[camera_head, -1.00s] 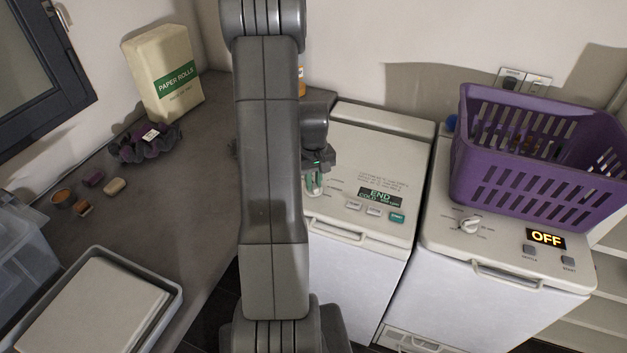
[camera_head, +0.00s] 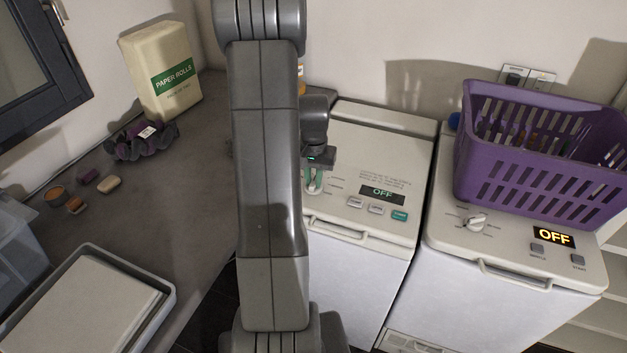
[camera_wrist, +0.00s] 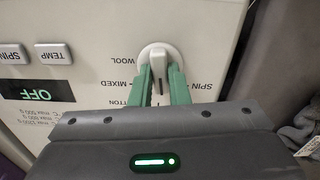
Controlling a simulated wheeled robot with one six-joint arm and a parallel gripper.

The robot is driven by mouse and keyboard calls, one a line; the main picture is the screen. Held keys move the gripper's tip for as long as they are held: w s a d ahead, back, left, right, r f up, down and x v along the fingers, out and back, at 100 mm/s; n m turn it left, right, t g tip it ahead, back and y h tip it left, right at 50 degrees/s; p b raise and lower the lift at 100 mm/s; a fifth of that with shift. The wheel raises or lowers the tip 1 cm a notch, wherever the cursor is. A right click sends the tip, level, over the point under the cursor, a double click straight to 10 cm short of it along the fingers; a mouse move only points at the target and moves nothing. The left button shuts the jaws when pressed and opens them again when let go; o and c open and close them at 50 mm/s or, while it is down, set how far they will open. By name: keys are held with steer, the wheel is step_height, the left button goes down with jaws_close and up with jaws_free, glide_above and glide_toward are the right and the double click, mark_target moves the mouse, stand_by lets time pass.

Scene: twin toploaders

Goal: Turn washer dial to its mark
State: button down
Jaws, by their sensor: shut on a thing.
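The washer (camera_head: 345,215) is the white top-loader on the left, with a small display (camera_head: 382,194) reading OFF. Its white dial (camera_wrist: 158,53) sits on the panel in the wrist view, with a dark line on its raised grip. Printed labels around it include WOOL, MIXED, COTTON and SPIN. My gripper (camera_wrist: 160,82) is shut on the dial, one green finger on each side of the grip. In the head view my gripper (camera_head: 314,183) is over the panel's left end and hides most of the dial. I cannot tell which label the dial points at.
A second white machine (camera_head: 500,258) stands on the right, with its own dial (camera_head: 475,222) and an OFF display. A purple basket (camera_head: 540,185) sits on top of it. The counter (camera_head: 200,190) at left holds a paper rolls pack (camera_head: 165,75) and a tray (camera_head: 165,292).

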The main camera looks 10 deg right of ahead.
mark_target(313, 181)
steer(key=shift+m, duration=0.6)
steer(key=c, duration=1.4)
jaws_free()
steer(key=shift+r, duration=0.15)
step_height(313, 181, up, 14)
steer(key=shift+f+b, duration=0.2)
steer(key=shift+b, duration=0.45)
steer(key=shift+f, duration=0.15)
step_height(313, 181, down, 14)
steer(key=shift+r+p, duration=0.2)
steer(key=shift+p, duration=0.3)
